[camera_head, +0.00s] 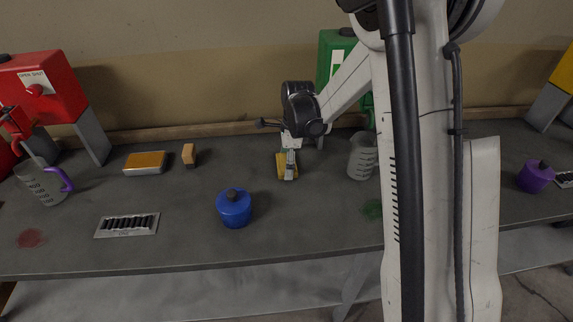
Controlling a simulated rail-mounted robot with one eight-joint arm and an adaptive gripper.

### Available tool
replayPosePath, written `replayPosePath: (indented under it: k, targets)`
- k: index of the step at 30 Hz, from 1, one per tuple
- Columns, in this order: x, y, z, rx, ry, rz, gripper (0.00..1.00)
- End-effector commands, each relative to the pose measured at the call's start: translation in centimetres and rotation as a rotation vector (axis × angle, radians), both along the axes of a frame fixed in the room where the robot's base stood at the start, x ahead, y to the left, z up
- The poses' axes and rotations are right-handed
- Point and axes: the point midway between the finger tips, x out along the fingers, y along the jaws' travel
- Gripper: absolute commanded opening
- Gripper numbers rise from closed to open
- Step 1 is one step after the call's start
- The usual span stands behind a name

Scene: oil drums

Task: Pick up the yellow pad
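A yellow pad (280,167) lies on the grey table near its middle, in front of the green drum. My gripper (289,172) points down right at it, and its light-coloured fingers cover part of the pad. Yellow shows on both sides of the fingers. I cannot tell whether the fingers touch the pad, or whether they are open or shut. A second yellow-topped flat piece with a pale edge (146,161) lies further left, beside a small tan and dark block (189,153).
A blue canister (233,209) stands in front of the pad to the left. A clear measuring jug (362,157) stands close on the right. A green drum (335,55) is behind. A dark-slotted plate (127,225) and another jug (44,184) are further left.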

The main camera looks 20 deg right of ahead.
Motion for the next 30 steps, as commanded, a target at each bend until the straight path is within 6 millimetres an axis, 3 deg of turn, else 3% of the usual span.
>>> replayPosePath:
  k: [8, 14, 24, 30]
  targets:
    - [0.0, 0.0, 1.0, 0.0, 0.0, 0.0, 0.56]
    - [-0.1, 0.0, 4.2, 0.0, 0.0, 0.0, 0.56]
    - [-4.7, 5.7, 8.4, 0.0, 0.0, 0.004, 0.56]
    - [-6.5, 7.9, 10.1, 0.0, 0.0, 0.002, 0.56]
